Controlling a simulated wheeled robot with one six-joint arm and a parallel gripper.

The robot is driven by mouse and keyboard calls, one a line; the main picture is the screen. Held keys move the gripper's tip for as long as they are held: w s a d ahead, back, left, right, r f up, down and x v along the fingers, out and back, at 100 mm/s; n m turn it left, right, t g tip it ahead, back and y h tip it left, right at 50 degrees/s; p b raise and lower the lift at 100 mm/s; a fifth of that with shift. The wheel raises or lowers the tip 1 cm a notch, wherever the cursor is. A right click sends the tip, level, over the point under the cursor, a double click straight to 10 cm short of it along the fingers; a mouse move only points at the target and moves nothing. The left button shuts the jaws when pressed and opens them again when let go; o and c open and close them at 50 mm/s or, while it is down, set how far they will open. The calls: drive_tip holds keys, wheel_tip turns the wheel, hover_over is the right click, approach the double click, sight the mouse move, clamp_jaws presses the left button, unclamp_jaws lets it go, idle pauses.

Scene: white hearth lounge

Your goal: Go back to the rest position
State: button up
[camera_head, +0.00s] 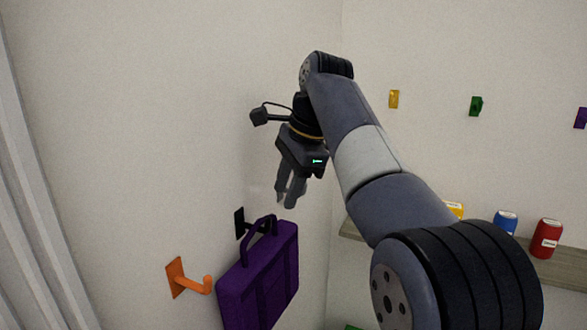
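My gripper (287,200) points downward in the middle of the view, in front of the left wall. Its two fingers show a narrow gap with nothing between them, so it looks open and empty. A purple bag (258,278) with a looped handle hangs below it by the left wall, at a black hook (239,222). The fingertips are above the bag's handle and look apart from it. The exact contact of handle and hook is partly hidden by the handle. The bag's lower edge is cut off by the frame.
An orange hook (186,279) sticks out left of the bag. A wooden shelf (553,267) on the right holds a yellow can (454,209), a blue can (505,222) and a red can (546,238). Yellow (394,99), green (476,106) and purple (581,118) hooks are on the back wall.

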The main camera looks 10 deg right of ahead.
drive_tip(key=shift+v, duration=2.25)
drive_tip(key=shift+f, duration=0.1)
drive_tip(key=shift+x, duration=4.7)
drive_tip(key=shift+a, duration=0.1)
drive_tip(key=shift+a+f, duration=0.1)
drive_tip(key=shift+f, duration=0.3)
drive_tip(key=v, duration=1)
drive_tip(key=x, duration=1)
drive_tip(key=shift+a+f, duration=0.1)
drive_tip(key=shift+f, duration=0.15)
drive_tip(key=v, duration=0.4)
drive_tip(key=shift+d, duration=0.3)
drive_tip(key=s+d, duration=0.5)
drive_tip(key=d, duration=0.2)
drive_tip(key=shift+s+d+r, duration=0.15)
drive_tip(key=shift+d+r, duration=0.1)
drive_tip(key=shift+d, duration=0.05)
